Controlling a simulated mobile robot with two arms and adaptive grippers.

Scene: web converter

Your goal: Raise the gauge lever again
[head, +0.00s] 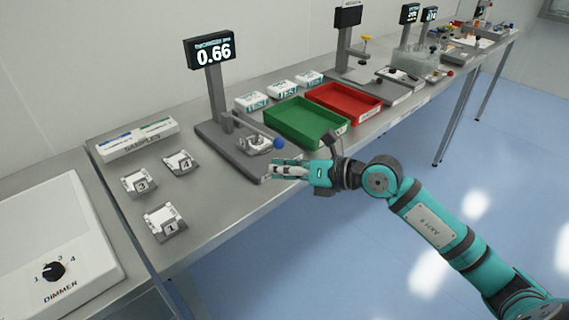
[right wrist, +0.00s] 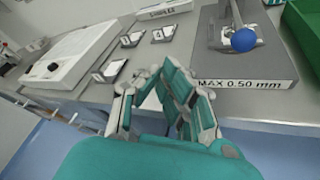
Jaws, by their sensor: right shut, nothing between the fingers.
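The thickness gauge (head: 222,140) stands on the bench with its display reading 0.66. Its lever ends in a blue ball knob (head: 278,143), which also shows in the right wrist view (right wrist: 244,39). A sample piece (head: 256,144) seems to sit on the gauge under the lever; the contact is too small to tell. My right gripper (head: 273,170) is shut and empty at the bench's front edge, in front of the gauge base and apart from the knob. In the right wrist view the fingers (right wrist: 155,75) point at the bench, left of the gauge base. My left gripper is not in view.
Several numbered samples (head: 180,163) lie left of the gauge, near a samples tray (head: 136,142). A green tray (head: 306,122) and a red tray (head: 344,102) stand close to the right of the knob. A dimmer panel (head: 60,245) is at the left.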

